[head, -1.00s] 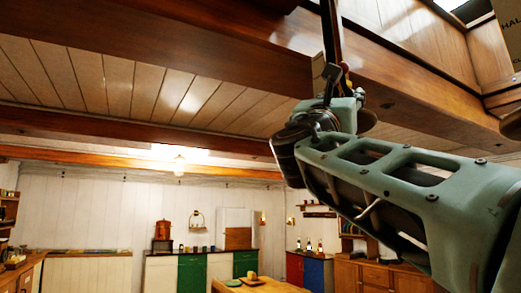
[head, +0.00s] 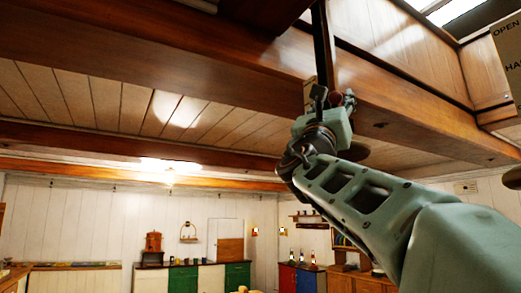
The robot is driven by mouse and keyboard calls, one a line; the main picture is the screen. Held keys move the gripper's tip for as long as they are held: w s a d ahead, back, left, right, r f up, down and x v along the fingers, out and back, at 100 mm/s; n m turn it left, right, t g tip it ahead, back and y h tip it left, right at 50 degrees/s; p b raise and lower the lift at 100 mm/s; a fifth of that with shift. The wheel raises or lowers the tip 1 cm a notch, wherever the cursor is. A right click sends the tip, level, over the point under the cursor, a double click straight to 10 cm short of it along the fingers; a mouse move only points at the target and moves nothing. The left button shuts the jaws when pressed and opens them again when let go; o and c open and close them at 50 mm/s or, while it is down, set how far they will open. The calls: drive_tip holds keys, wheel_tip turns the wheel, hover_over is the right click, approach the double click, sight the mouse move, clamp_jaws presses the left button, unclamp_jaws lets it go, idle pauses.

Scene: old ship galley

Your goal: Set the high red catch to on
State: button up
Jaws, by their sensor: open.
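A small dark red knob (head: 334,98), which looks like the high red catch, shows by a dark upright bar on the wooden ceiling beam. Its on or off position cannot be made out. My gripper (head: 335,94) is raised to it at the end of my pale green arm. Its jaws are open, with one dark finger on each side of the knob in the picture. Whether they touch it cannot be told. The gripper body hides what lies below the knob.
The heavy wooden beam (head: 440,128) runs close behind my gripper. A skylight well opens at upper right, with a lettered board (head: 509,50) at the edge. A lamp (head: 169,177) hangs far off. Low cabinets (head: 212,279) line the far wall.

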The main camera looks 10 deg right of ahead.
sight(334, 100)
drive_tip(key=shift+p+x, duration=1.15)
drive_tip(key=shift+x, duration=0.4)
drive_tip(key=shift+c, duration=0.4)
clamp_jaws()
